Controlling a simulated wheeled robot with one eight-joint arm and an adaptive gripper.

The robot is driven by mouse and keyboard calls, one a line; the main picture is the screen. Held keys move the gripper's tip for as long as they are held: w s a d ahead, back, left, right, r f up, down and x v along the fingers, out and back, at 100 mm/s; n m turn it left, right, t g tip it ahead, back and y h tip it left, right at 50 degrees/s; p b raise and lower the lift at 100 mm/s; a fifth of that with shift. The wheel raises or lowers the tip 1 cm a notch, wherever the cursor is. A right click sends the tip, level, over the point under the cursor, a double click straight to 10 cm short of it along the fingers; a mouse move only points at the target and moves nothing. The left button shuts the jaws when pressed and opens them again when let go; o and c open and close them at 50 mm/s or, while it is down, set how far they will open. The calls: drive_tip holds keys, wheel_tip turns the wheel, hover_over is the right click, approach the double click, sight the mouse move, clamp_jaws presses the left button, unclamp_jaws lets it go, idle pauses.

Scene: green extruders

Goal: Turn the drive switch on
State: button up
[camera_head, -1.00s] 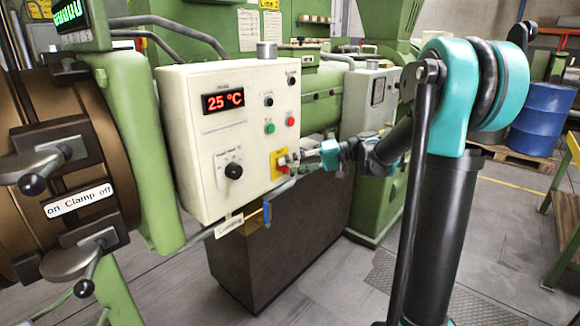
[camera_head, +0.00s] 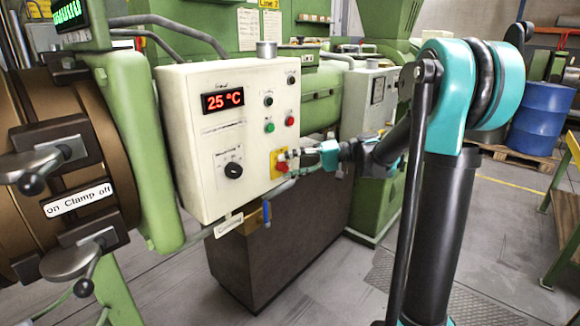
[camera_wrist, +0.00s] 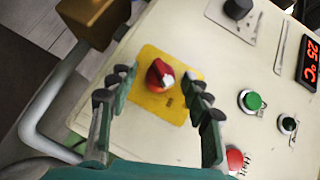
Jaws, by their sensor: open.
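The drive switch appears to be the red rotary knob (camera_wrist: 158,76) with a white mark, on a yellow plate (camera_wrist: 150,102) in the wrist view. In the head view the yellow plate (camera_head: 276,154) is at the lower right of the cream control panel (camera_head: 205,190). My gripper (camera_head: 293,156) is in front of the knob. In the wrist view its two fingers are spread, one on each side of the knob, with a gap visible around it. I cannot tell whether either finger touches it. The on and off labels are not readable.
A green button (camera_wrist: 250,101) and a red button (camera_wrist: 235,159) are close to the right finger. A black dial (camera_head: 233,170) and a 25 °C display (camera_head: 222,101) are on the same panel. A grey pipe (camera_wrist: 48,105) and a brown-yellow block (camera_wrist: 92,20) are left of the plate in the wrist view.

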drive_tip(key=shift+d, duration=0.1)
drive_tip(key=v, duration=1.2)
drive_tip(key=s+f+m+t+h, duration=0.25)
drive_tip(key=s+f+h, duration=0.35)
drive_tip(key=s+f, duration=0.5)
drive_tip(key=s+d+f+t+h, duration=0.1)
drive_tip(key=s+d+f+h, duration=0.3)
drive_tip(key=f, duration=0.3)
drive_tip(key=s+d+f+m+t+h, duration=0.1)
drive_tip(key=s+d+f+t+h, duration=0.1)
drive_tip(key=s+d+f+h, duration=0.3)
wheel_tip(320, 180, down, 4)
drive_tip(key=shift+s+d+r, duration=0.25)
drive_tip(key=shift+s+d, duration=0.4)
drive_tip(key=shift+d, duration=0.45)
